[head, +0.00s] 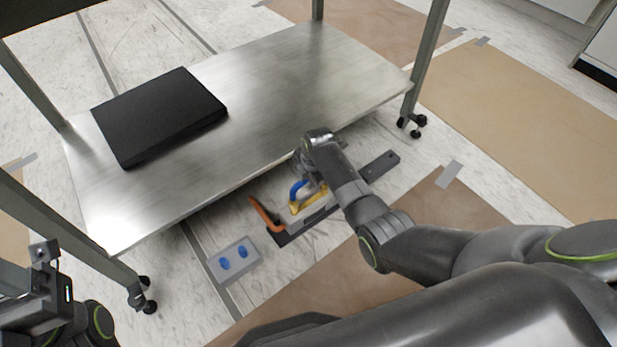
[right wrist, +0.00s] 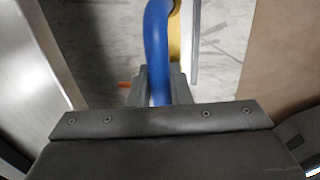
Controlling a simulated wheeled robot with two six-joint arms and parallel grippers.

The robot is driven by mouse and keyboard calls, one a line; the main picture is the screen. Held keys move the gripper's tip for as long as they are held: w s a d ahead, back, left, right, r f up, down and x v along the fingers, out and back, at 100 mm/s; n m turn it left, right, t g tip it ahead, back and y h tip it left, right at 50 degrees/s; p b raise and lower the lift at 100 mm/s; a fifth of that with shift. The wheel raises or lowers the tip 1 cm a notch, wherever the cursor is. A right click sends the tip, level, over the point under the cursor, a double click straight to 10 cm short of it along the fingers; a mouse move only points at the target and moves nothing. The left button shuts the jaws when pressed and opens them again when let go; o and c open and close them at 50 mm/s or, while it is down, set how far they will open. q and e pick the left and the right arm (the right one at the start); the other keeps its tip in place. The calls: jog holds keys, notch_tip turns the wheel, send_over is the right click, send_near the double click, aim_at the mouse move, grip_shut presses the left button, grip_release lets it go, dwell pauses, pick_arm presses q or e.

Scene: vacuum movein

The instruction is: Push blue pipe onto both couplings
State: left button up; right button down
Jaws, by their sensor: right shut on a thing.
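The blue pipe (head: 297,189) is a bent tube above the pipe holder below the table edge. My right gripper (head: 307,169) is shut on it; in the right wrist view the blue pipe (right wrist: 157,45) runs up from between the fingers (right wrist: 157,85). The pipe's far end is out of that view. Two blue couplings (head: 225,264) (head: 243,252) stand on a light grey block (head: 236,272) on the floor, left of and apart from the pipe. My left gripper (head: 55,275) is at the lower left, away from everything; its jaw opening is unclear.
An orange pipe (head: 264,217) and a yellow pipe (head: 312,202) sit at the dark holder (head: 287,240) beside the blue one. A metal table (head: 270,95) carrying a black flat box (head: 160,115) overhangs behind my right gripper. Table legs with casters (head: 143,290) stand left of the block.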

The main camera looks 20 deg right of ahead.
jog(key=shift+f, duration=0.25)
dwell(0.4)
jog(key=shift+f, duration=0.35)
jog(key=shift+f+b, duration=0.3)
dwell(0.4)
jog(key=shift+f, duration=0.3)
jog(key=shift+f, duration=0.25)
dwell(1.1)
jog(key=shift+f+p, duration=0.1)
jog(key=shift+p, duration=0.25)
dwell(0.6)
jog(key=shift+f, duration=0.1)
dwell(0.9)
jog(key=shift+f, duration=0.1)
dwell(0.8)
